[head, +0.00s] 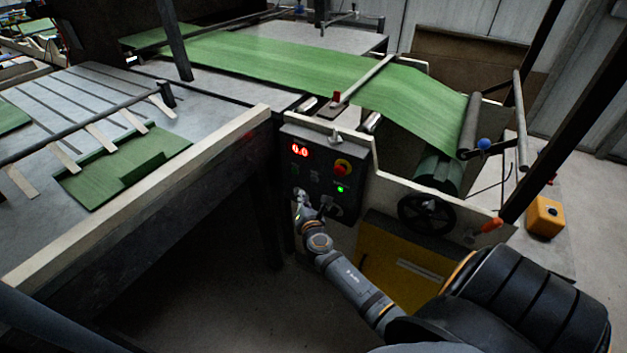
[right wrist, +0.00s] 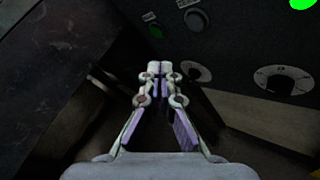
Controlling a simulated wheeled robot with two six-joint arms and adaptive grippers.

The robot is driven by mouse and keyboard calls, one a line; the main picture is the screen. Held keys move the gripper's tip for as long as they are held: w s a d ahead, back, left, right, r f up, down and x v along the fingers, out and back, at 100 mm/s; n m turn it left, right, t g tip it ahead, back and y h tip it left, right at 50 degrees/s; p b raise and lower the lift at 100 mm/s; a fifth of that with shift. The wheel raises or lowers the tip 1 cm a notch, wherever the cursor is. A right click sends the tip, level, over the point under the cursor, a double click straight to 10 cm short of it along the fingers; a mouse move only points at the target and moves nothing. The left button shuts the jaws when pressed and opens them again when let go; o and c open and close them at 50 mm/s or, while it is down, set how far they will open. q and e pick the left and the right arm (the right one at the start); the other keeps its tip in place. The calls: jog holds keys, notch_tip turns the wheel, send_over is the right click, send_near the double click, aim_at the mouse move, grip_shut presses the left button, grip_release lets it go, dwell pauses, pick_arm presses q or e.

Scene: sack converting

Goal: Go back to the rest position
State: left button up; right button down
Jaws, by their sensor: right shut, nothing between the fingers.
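My right arm reaches from the lower right to the front of a dark control panel (head: 318,165) in the head view. My right gripper (head: 300,197) is at the lower left part of that panel. In the right wrist view the right gripper (right wrist: 160,68) has its fingertips together, with nothing between them. The panel face (right wrist: 235,50) lies beyond the fingertips. I cannot tell whether they touch it. My left gripper is not in view.
A table edge (head: 150,190) runs left of my arm. A handwheel (head: 427,214) and a yellow box (head: 545,216) are to the right.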

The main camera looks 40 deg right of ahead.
dwell(0.7)
jog(key=s+a+f+m+g+y+p, duration=0.1)
jog(key=s+f+m+g, duration=0.25)
jog(key=s+f, duration=0.4)
jog(key=s+f+m+g+y+p, duration=0.15)
jog(key=s+f+m, duration=0.3)
jog(key=f, duration=0.65)
jog(key=s+a+f+m+g+y, duration=0.1)
jog(key=s+f+m+g, duration=0.2)
jog(key=s+f, duration=0.5)
jog(key=s+a+f+m+g, duration=0.1)
jog(key=s+f+m, duration=0.3)
jog(key=s, duration=0.5)
jog(key=s+a+f+m+g+y+p, duration=0.1)
jog(key=s+a+f+m+g, duration=0.1)
jog(key=s, duration=0.7)
jog(key=s+a+f+m+g+y+p, duration=0.1)
jog(key=s+a+f+m+g, duration=0.1)
jog(key=s+f+m, duration=0.4)
jog(key=s+m+g, duration=0.1)
jog(key=s, duration=0.3)
jog(key=shift+a, duration=0.2)
jog(key=shift+f, duration=0.1)
